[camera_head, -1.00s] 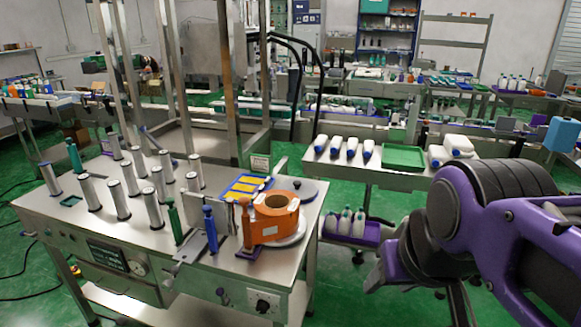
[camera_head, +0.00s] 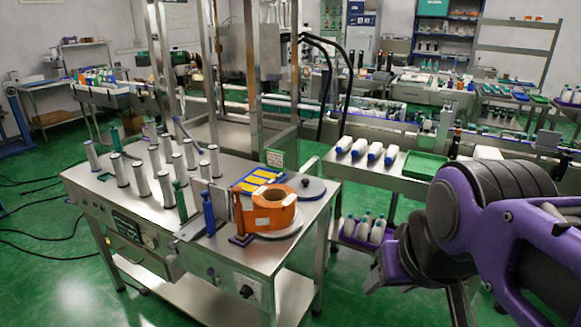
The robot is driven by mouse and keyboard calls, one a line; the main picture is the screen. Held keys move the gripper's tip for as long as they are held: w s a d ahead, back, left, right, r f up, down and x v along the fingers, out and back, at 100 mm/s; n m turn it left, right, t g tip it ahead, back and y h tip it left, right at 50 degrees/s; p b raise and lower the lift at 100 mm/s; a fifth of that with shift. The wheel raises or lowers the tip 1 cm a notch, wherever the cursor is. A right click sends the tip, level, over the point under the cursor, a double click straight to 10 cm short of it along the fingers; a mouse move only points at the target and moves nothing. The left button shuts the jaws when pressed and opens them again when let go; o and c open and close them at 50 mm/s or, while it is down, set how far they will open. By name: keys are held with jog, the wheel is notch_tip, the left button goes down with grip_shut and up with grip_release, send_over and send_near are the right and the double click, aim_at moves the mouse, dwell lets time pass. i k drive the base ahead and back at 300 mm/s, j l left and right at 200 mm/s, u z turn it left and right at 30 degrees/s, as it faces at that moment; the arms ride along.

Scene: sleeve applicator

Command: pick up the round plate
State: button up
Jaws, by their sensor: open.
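A round grey plate (camera_head: 311,190) with a blue rim and a small dark knob lies flat on the steel machine table (camera_head: 140,238), near its back right corner. A second, pale round disc (camera_head: 287,229) lies partly under an orange roll (camera_head: 272,205), in front of the first one; I cannot tell which of the two is meant. My purple and black arm fills the lower right, to the right of the table and apart from both discs. My gripper's fingers do not show.
Several metal rollers (camera_head: 140,178) stand upright on the table's left half. Yellow and blue pieces (camera_head: 258,178) lie left of the knobbed plate. Steel posts (camera_head: 250,80) rise behind. A side bench with bottles and a green tray (camera_head: 426,165) stands right. Green floor is free at front left.

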aim_at(305, 187)
jog(key=l+u, duration=0.45)
jog(key=l, duration=0.35)
jog(key=i+l+u, duration=0.2)
jog(key=l, duration=0.2)
jog(key=l+u, duration=0.2)
jog(key=l, duration=0.2)
jog(key=i+l+u, duration=0.4)
jog(key=l, duration=0.35)
jog(key=i, duration=0.05)
